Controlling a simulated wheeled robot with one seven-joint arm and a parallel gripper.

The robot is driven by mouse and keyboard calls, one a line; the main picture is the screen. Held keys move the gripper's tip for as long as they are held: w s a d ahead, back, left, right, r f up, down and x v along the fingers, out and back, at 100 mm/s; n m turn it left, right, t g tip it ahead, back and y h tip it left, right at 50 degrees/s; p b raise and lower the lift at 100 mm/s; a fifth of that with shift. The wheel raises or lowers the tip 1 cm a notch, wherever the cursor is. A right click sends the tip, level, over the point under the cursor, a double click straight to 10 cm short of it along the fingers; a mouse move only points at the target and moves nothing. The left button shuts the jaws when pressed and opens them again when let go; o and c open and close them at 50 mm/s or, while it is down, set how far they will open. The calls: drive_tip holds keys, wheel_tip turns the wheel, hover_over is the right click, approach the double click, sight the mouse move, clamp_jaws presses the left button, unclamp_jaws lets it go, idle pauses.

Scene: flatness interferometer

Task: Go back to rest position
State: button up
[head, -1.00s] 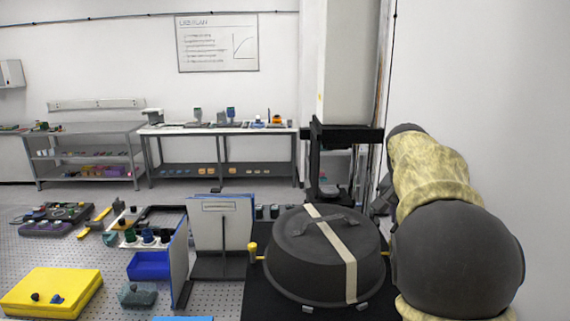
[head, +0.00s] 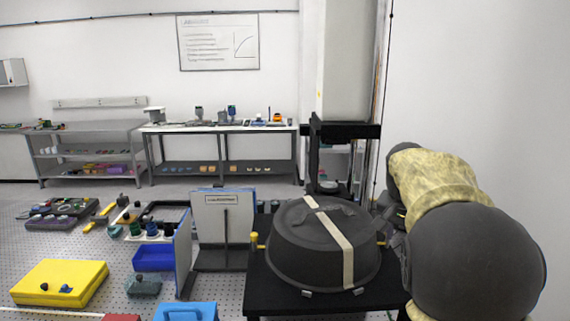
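My arm shows at the right of the head view, with a dark rounded link in front and a yellowish sleeve behind it. My gripper is not clearly visible; the arm's far end is hidden behind its own links and beside the dark drum. The black round drum (head: 298,245) with a beige strap (head: 338,240) across its lid sits on a black stand (head: 262,290) next to my arm. A yellow knob (head: 254,240) is at the drum's left side.
White-and-blue upright panels (head: 223,217) stand left of the drum. A blue bin (head: 154,258), a yellow case (head: 60,283) and a blue box (head: 186,311) lie on the perforated surface (head: 30,252). Benches (head: 222,130) line the back wall. A tall column (head: 345,60) rises behind the drum.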

drive_tip(key=s+a+f+n+y+b, duration=0.1)
drive_tip(key=s+a+f+n, duration=0.3)
drive_tip(key=s+f, duration=0.6)
drive_tip(key=s+a+f+n+y, duration=0.1)
drive_tip(key=s+a+f+n, duration=0.2)
drive_tip(key=s+a+f, duration=0.4)
drive_tip(key=s+f, duration=0.4)
drive_tip(key=shift+a+f+n+g+y+b, duration=0.15)
drive_tip(key=shift+n+g+y+b, duration=0.15)
drive_tip(key=shift+n+b, duration=0.1)
